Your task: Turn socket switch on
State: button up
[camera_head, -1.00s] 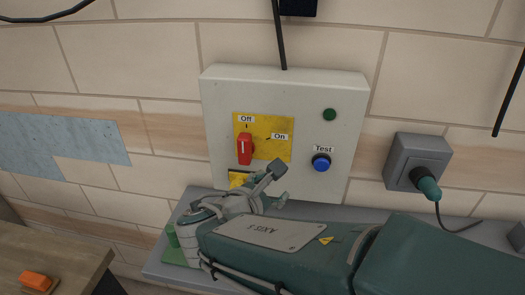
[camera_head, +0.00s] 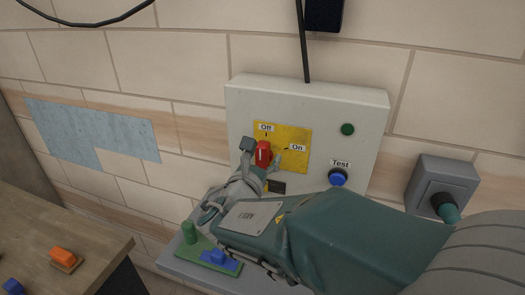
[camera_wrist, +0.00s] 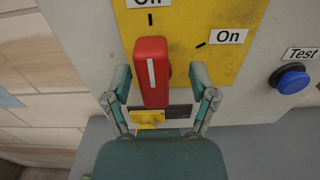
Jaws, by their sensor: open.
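The red rotary switch (camera_head: 263,153) sits on a yellow plate (camera_head: 296,137) on a white box on the wall. Its white line points up toward the Off label (camera_head: 266,127); the On label (camera_head: 297,148) is to the right. My gripper (camera_head: 262,152) is open, with one finger on each side of the switch's lower part. In the wrist view the red switch (camera_wrist: 151,72) stands between the two fingers (camera_wrist: 160,86), with a visible gap on the right; contact on the left is hard to tell.
A blue Test button (camera_head: 338,177) and a green light (camera_head: 348,129) are on the box's right side. A grey socket with a plug (camera_head: 442,184) is further right. A grey shelf below holds a green and blue piece (camera_head: 215,258). A wooden table (camera_head: 60,229) is at left.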

jog(key=shift+x, duration=0.9)
jog(key=shift+a, duration=0.85)
jog(key=shift+c, duration=1.3)
jog(key=c, duration=0.5)
jog(key=shift+d, duration=0.45)
grip_shut()
jog(key=shift+d, duration=0.2)
jog(key=shift+a, duration=0.1)
jog(key=shift+a, duration=0.1)
